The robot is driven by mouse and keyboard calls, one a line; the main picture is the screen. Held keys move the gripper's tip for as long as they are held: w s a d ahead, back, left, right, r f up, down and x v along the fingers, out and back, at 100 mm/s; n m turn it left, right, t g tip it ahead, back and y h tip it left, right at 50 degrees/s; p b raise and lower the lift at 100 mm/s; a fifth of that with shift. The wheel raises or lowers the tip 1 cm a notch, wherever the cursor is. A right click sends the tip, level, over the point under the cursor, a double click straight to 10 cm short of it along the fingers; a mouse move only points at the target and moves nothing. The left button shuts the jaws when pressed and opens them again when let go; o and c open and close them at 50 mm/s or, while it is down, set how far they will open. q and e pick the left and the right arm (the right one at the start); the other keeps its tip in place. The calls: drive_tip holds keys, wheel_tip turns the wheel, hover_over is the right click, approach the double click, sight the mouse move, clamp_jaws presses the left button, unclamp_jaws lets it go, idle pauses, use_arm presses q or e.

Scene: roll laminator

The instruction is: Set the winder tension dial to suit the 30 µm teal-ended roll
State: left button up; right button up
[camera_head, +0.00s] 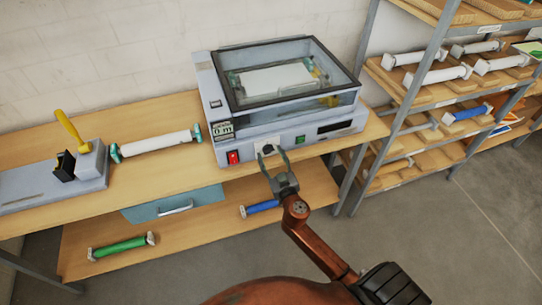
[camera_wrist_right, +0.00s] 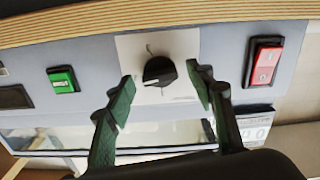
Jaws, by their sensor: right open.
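The black tension dial (camera_wrist_right: 159,72) sits on a pale plate on the laminator's (camera_head: 290,135) front panel. Its small scale marks are too fine to read. My right gripper (camera_wrist_right: 163,86) is open, with one green-padded finger on each side of the dial; I cannot tell whether either touches it. In the head view the right gripper (camera_head: 271,156) reaches the front panel and partly hides the dial. A white roll with teal ends (camera_head: 157,144) lies on the bench left of the laminator. My left gripper is not in view.
A red switch (camera_head: 233,157) and a green button (camera_head: 300,140) flank the dial. A grey stand with a yellow lever (camera_head: 70,127) is at bench left. Green (camera_head: 122,247) and blue (camera_head: 262,207) rolls lie on the lower shelf. A rack (camera_head: 395,105) of rolls stands right.

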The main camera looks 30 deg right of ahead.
drive_tip(key=shift+c, duration=0.5)
drive_tip(key=c, duration=1.1)
drive_tip(key=shift+o, duration=0.2)
drive_tip(key=shift+n, duration=0.4)
drive_tip(key=shift+n+p, duration=1)
drive_tip(key=shift+n, duration=6.5)
drive_tip(key=shift+f, duration=0.1)
